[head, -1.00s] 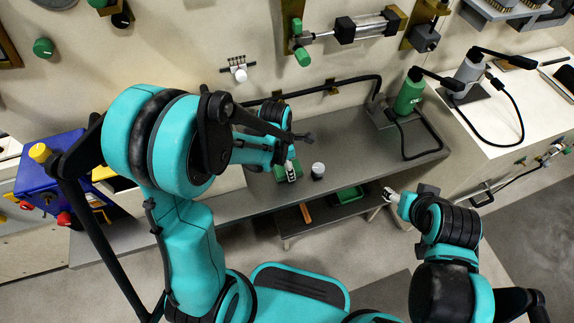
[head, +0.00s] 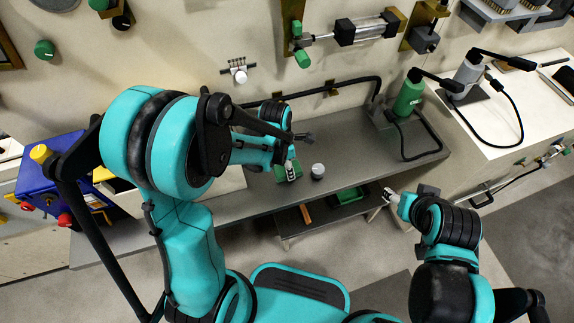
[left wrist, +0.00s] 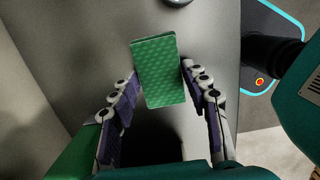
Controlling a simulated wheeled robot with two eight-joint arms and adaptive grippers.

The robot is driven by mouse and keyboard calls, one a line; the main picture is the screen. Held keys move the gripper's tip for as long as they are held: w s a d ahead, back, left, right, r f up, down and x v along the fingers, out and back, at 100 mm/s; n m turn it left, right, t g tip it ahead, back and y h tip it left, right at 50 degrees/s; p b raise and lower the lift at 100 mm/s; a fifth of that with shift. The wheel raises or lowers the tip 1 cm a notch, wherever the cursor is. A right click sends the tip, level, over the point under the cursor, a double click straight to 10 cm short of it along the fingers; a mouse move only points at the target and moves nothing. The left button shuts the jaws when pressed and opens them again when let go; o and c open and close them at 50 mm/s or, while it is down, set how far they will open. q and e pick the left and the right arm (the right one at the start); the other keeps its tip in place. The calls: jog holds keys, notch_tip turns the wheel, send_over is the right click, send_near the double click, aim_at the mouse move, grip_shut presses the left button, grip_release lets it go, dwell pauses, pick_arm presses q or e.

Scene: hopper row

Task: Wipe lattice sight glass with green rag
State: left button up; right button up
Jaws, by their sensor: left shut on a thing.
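My left gripper (left wrist: 160,92) is shut on the green rag (left wrist: 158,70), a folded, textured rectangle between the two fingertips in the left wrist view. My right gripper (head: 391,195) is at the bench's front edge, too small to judge.
The grey bench (head: 350,135) has free room right of the jar. A green bottle-shaped device (head: 408,95) stands at its right end. A black pipe (head: 340,84) runs along the wall. A green tray (head: 346,196) lies on the lower shelf. A blue box (head: 45,180) is at left.

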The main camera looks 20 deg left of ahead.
pick_arm(q)
jog(key=shift+r+p, duration=2.15)
jog(key=shift+r, duration=0.85)
jog(key=shift+f, duration=0.1)
